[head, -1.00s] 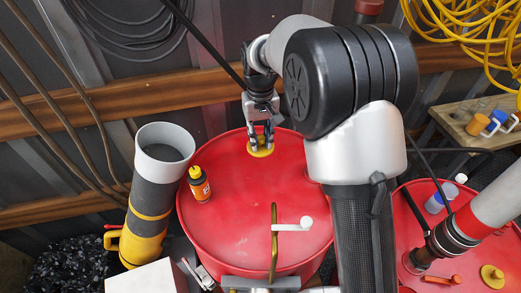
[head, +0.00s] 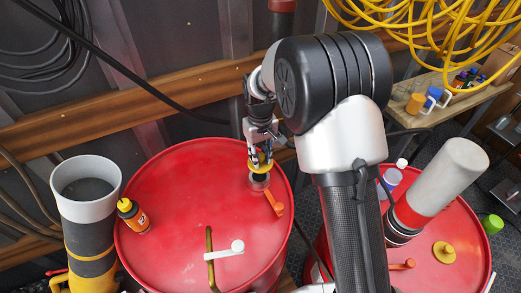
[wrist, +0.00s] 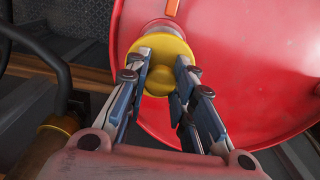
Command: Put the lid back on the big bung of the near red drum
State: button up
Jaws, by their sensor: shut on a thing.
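A red drum (head: 180,185) stands left of centre in the head view, and the wrist view shows its top (wrist: 255,75). My gripper (head: 260,157) is shut on a yellow lid (head: 266,166) over the drum's far right part. In the wrist view the fingers (wrist: 165,85) pinch the knob of the yellow lid (wrist: 158,48). A dark round bung opening (head: 259,182) with a pale rim sits just below the lid. The lid looks apart from it, slightly tilted; the exact gap is unclear. In the wrist view the lid covers most of the opening.
An orange lever (head: 274,200) lies beside the bung.

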jog(key=shift+s+a+f+b, duration=0.2)
jog(key=shift+f+b, duration=0.1)
jog(key=shift+f, duration=0.2)
jog(key=shift+w+f+b, duration=0.1)
jog(key=shift+f+b, duration=1.65)
jog(key=shift+f, duration=0.9)
jog(key=shift+f, duration=0.15)
jog(key=o, duration=1)
jog(key=shift+o, duration=0.6)
jog(key=o, duration=0.4)
